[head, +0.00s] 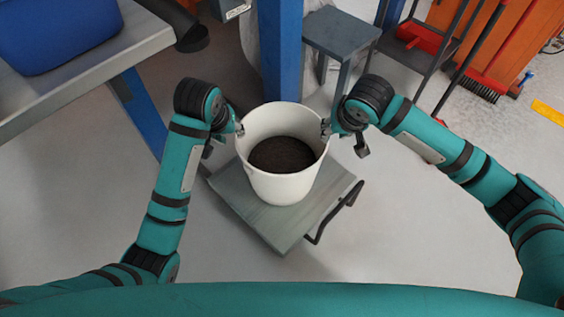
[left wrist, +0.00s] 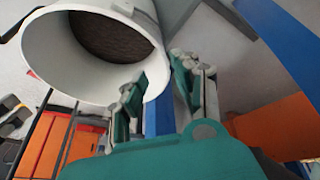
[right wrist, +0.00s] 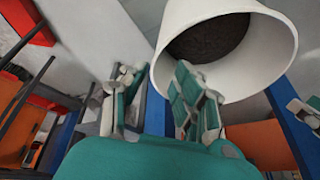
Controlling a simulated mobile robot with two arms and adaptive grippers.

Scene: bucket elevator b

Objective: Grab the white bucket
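The white bucket (head: 283,186) stands upright on a grey wooden platform (head: 244,207) in the head view, with dark, grainy material inside. My left gripper (head: 238,128) is at the left of its rim. In the left wrist view the open fingers (left wrist: 160,92) have one finger over the bucket's mouth and one outside the wall (left wrist: 50,58). My right gripper (head: 327,130) is at the right of the rim. In the right wrist view its fingers (right wrist: 156,90) are apart, one overlapping the bucket's mouth (right wrist: 285,40) and one outside. Whether either touches the rim cannot be told.
A blue post (head: 281,50) rises right behind the bucket. A grey stool (head: 341,35) stands behind right. A workbench (head: 145,38) with a blue bin (head: 55,30) is at the left. The platform has a dark handle (head: 335,210) at its right. The floor in front is clear.

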